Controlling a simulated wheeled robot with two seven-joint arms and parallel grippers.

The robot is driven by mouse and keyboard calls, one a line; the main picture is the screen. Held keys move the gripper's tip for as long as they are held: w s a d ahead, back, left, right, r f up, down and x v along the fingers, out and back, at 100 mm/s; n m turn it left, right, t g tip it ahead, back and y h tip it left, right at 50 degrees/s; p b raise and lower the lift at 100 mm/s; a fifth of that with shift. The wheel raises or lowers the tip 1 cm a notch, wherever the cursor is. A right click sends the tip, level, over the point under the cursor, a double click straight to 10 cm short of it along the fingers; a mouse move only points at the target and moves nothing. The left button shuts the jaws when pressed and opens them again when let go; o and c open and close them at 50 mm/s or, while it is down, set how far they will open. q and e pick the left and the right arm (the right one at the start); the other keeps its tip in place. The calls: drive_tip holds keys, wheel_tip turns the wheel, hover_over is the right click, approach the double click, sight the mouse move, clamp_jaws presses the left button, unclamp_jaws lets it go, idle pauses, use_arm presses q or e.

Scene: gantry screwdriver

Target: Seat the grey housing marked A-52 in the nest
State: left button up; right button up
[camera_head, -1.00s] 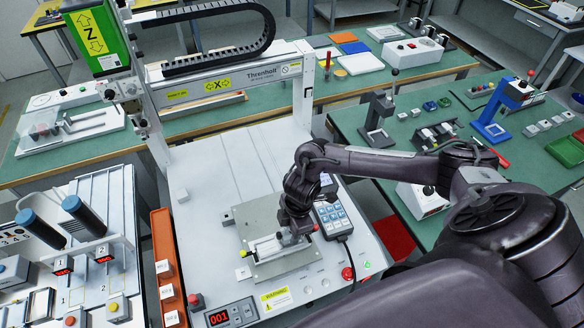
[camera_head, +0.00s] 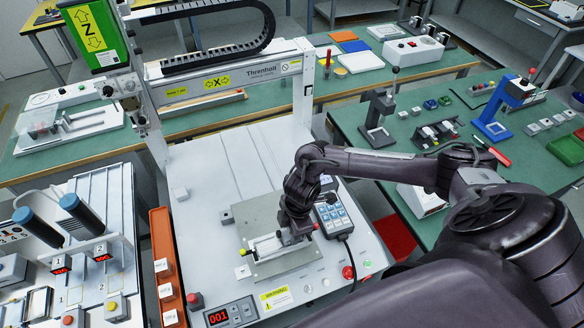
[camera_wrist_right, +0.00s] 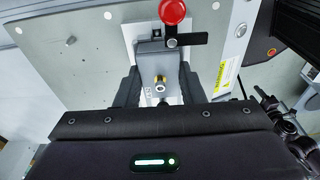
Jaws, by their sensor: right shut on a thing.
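The grey housing (camera_wrist_right: 158,68) with a brass fitting sits between the two fingers of my right gripper (camera_wrist_right: 159,88) in the right wrist view. The fingers are shut on its sides. In the head view my right gripper (camera_head: 290,236) is low over the white fixture (camera_head: 264,246) on the metal plate, and the wrist hides most of the housing. A red knob with a black lever (camera_wrist_right: 172,14) is just beyond the housing. The A-52 marking is not readable, and I cannot tell whether the housing is fully down in the nest. My left gripper is out of view.
The metal plate (camera_head: 246,212) lies on the white machine bed, under the gantry (camera_head: 222,80). A keypad (camera_head: 331,214) stands close to the right of my wrist. An orange tray (camera_head: 163,255) is on the left. The back of the bed is clear.

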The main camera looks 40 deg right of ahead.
drive_tip(key=shift+f, duration=0.1)
drive_tip(key=o, duration=1.2)
drive_tip(key=shift+c, duration=0.2)
drive_tip(key=r, duration=0.5)
drive_tip(key=d+r, duration=0.1)
drive_tip(key=r, duration=0.1)
drive_tip(key=shift+s+r, duration=0.15)
drive_tip(key=shift+r, duration=0.2)
